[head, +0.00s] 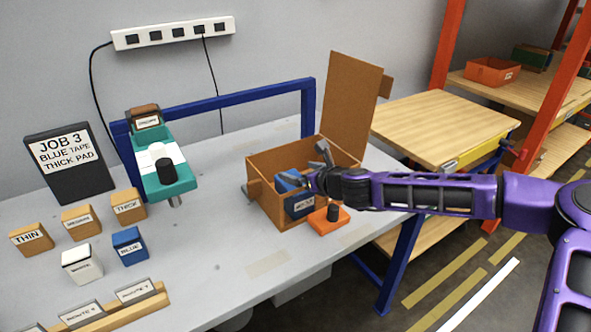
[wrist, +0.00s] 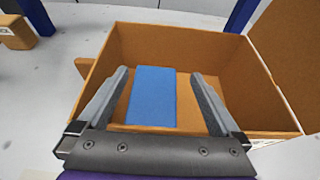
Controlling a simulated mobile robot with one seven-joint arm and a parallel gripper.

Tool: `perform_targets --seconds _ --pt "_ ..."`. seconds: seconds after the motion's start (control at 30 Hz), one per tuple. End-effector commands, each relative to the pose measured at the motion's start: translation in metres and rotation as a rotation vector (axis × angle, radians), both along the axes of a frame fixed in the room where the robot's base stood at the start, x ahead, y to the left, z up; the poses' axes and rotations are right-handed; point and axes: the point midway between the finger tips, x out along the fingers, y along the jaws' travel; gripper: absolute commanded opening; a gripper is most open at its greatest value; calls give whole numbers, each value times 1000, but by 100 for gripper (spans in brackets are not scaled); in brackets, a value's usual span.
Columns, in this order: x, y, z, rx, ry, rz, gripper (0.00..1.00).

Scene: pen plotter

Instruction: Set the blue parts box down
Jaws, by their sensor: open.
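The blue parts box (head: 299,206) is inside the open brown carton (head: 268,207) on the grey table, partly hidden by my gripper and the carton wall. In the wrist view the blue parts box (wrist: 153,98) shows as a plain blue face between my two fingers, within the carton (wrist: 215,52). My gripper (head: 312,168) reaches in over the carton from the right. In the wrist view my gripper (wrist: 160,76) has its fingers spread, with a gap beside the blue box on both sides. I cannot tell whether the box's underside rests fully on the carton floor.
The carton's tall flap (head: 350,100) stands up at its back right. An orange block with a black knob (head: 326,221) sits in front. A blue frame with a teal plotter carriage (head: 168,172), a job sign (head: 67,163) and several labelled blocks are to the left.

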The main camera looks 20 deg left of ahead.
Motion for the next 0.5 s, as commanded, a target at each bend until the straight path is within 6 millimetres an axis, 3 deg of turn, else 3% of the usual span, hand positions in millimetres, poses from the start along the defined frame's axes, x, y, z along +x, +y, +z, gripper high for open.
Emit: perform_targets --seconds 0.2,0.5 --pt "-30 -38 21 0 -2 -4 100" --pt "-55 -64 35 1 -1 -2 100"
